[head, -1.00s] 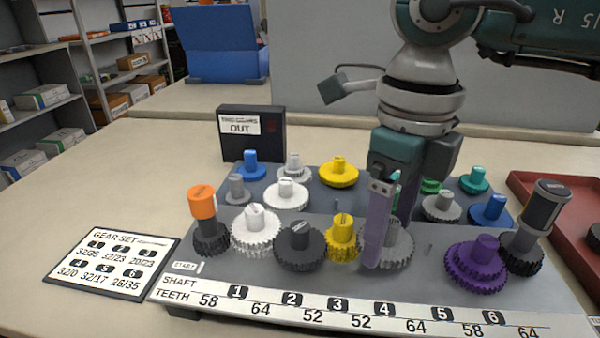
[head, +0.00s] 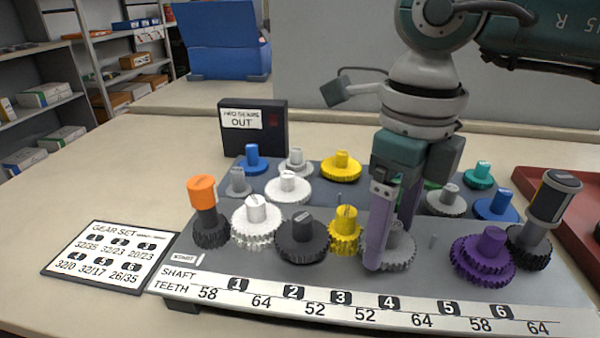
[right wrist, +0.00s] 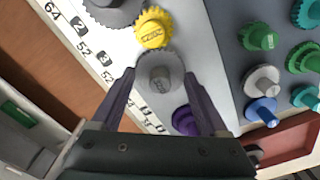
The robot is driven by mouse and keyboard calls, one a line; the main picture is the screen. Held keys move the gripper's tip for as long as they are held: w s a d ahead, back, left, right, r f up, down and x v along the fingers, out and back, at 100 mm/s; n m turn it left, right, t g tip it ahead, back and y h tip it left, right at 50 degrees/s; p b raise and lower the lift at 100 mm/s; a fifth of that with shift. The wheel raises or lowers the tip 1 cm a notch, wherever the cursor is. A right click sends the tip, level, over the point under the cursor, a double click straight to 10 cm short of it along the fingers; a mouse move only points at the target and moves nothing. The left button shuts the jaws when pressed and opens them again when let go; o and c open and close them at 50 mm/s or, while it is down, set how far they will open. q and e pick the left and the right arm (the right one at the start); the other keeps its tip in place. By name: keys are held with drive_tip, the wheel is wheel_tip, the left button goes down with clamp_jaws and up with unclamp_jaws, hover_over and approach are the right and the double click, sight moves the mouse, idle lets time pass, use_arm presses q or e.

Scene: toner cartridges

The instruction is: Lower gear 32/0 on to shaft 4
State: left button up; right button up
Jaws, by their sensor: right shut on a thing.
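My right gripper (head: 392,250) is shut on a light grey toothed gear (head: 402,253), taken to be gear 32/0, at the shaft 4 place behind label 4 (head: 389,303). The gear also shows in the right wrist view (right wrist: 160,72), its round hub between the two purple fingers. It looks level and low over the grey plate. Shaft 4 itself is hidden, and I cannot tell whether the gear touches the plate. My left gripper is not in view.
A yellow gear (head: 345,238) stands close to the left. Several stored gears fill the darker plate behind. A gear set card (head: 108,262) lies left.

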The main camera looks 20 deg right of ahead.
sight(393, 224)
drive_tip(key=shift+f, duration=0.15)
drive_tip(key=o, duration=1.2)
drive_tip(key=shift+o, duration=0.2)
drive_tip(key=shift+r+p, duration=0.35)
drive_tip(key=shift+r, duration=4.65)
